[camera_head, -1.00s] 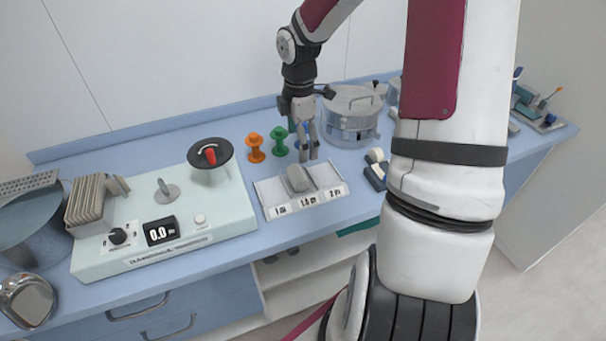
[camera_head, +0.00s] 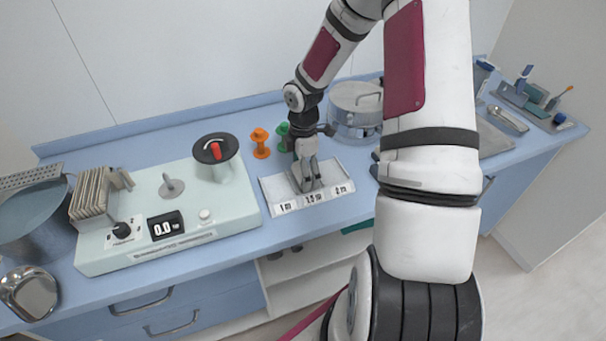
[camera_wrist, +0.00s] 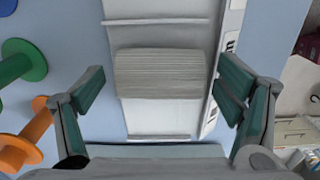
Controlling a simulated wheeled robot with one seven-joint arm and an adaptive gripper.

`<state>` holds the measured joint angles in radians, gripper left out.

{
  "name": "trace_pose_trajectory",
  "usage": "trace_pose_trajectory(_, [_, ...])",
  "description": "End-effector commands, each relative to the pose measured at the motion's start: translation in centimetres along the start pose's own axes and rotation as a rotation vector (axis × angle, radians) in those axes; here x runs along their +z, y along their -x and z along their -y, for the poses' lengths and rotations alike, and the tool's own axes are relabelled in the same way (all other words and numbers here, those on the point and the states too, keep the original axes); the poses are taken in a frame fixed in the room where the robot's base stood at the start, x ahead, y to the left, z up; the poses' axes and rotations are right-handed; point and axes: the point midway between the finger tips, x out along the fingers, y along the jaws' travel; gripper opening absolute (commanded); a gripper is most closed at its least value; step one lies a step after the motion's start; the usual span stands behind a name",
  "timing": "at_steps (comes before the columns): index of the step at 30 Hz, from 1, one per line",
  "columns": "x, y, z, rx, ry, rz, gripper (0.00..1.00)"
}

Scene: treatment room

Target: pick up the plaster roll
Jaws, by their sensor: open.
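The plaster roll (camera_wrist: 158,73) is a pale grey, ribbed bundle lying in the middle compartment of a white tray (camera_head: 332,199). The tray's front labels read 1 m, 1.5 m and 2 m. My gripper (camera_head: 308,178) is low over that middle compartment and hides most of the roll in the head view. In the wrist view my gripper (camera_wrist: 160,82) is open, with a green-padded finger on each side of the roll. A gap shows between each finger and the roll, so neither is seen touching it.
An orange spool (camera_head: 260,143) and a green spool (camera_head: 283,137) stand just behind the tray. A pale machine (camera_head: 120,257) with dials is at left. A metal pot (camera_head: 352,112) stands behind right.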

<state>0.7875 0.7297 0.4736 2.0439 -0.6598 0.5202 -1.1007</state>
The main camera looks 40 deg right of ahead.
Motion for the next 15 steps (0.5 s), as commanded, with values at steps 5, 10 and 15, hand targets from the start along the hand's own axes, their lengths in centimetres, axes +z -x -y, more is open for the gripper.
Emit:
trace_pose_trajectory(5, [0.00,-0.03,-0.01,0.001,0.000,0.000,0.86])
trace_pose_trajectory(10, [-0.01,-0.01,-0.01,0.000,0.000,0.000,0.54])
trace_pose_trajectory(15, [-0.01,-0.01,-0.01,0.001,0.000,0.000,0.32])
